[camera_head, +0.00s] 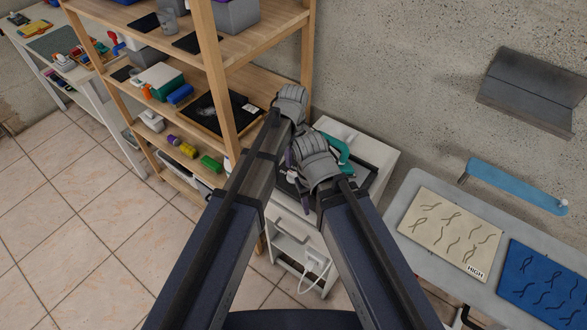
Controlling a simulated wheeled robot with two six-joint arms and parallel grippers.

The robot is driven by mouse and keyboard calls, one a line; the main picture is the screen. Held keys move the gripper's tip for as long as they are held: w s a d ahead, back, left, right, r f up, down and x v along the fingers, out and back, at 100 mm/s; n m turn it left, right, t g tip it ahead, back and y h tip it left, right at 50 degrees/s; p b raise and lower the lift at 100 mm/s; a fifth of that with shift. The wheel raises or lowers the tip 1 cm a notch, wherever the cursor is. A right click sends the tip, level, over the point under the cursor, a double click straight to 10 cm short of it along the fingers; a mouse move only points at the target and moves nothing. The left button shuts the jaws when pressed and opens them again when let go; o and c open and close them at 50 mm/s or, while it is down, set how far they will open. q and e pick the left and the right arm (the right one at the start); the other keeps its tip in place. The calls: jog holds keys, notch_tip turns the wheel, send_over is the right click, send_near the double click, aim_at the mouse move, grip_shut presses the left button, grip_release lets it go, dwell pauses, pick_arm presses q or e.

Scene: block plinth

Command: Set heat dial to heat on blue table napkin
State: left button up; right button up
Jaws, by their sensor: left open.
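A blue napkin-like sheet (545,284) with dark wavy marks lies on the grey table at the lower right, cut off by the picture edge. A cream sheet (450,233) with similar marks and a "HIGH" label lies to its left. I cannot make out a heat dial. My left gripper (291,101) is beside the wooden shelf, far to the left of the sheets; its fingers are hard to see. My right gripper (316,163) is over the white cabinet, near a teal object (339,150); its fingertips are hidden from view.
The wooden shelf (218,80) with boxes and rolls stands close to my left arm. A white cabinet (375,154) with a dark tray is below my grippers. A blue strip (514,187) and a grey ledge (530,90) are on the wall. Tiled floor is open at left.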

aim_at(294, 173)
pick_arm(q)
jog(key=shift+f, duration=0.1)
notch_tip(294, 173, down, 8)
jog(key=b, duration=0.8)
jog(key=shift+r, duration=0.2)
grip_shut()
